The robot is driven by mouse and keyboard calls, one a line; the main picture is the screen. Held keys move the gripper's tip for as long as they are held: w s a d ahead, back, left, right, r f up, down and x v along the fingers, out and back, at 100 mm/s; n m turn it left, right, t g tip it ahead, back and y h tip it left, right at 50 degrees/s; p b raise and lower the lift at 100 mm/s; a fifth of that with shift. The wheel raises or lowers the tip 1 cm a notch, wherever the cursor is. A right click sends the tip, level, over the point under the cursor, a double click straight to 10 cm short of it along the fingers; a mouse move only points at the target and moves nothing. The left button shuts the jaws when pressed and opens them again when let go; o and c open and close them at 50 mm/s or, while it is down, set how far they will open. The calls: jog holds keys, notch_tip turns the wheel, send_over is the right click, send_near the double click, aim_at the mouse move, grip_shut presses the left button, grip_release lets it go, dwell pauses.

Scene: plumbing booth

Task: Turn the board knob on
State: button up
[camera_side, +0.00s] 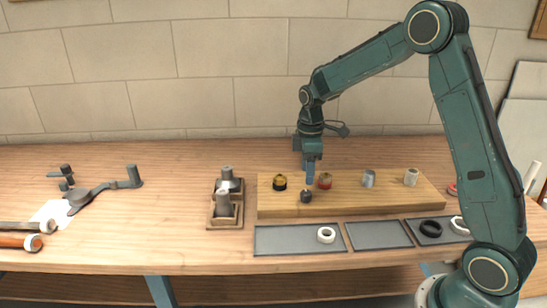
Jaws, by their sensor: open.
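A long wooden board (345,203) lies on the bench and carries several small fittings. A yellow-and-black fitting (279,183) stands to the left and a red-topped fitting (324,181) just to the right of the fingers.
A grey cylinder (368,178) and a pale cylinder (411,177) stand farther right on the board. Grey trays in front hold a white ring (326,235) and a black ring (431,228). A wooden holder (211,222) stands left; tools lie at far left.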

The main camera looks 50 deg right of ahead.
aim_at(306, 192)
jog(key=shift+f, duration=3.3)
jog(key=shift+c, duration=0.4)
jog(key=c, duration=0.9)
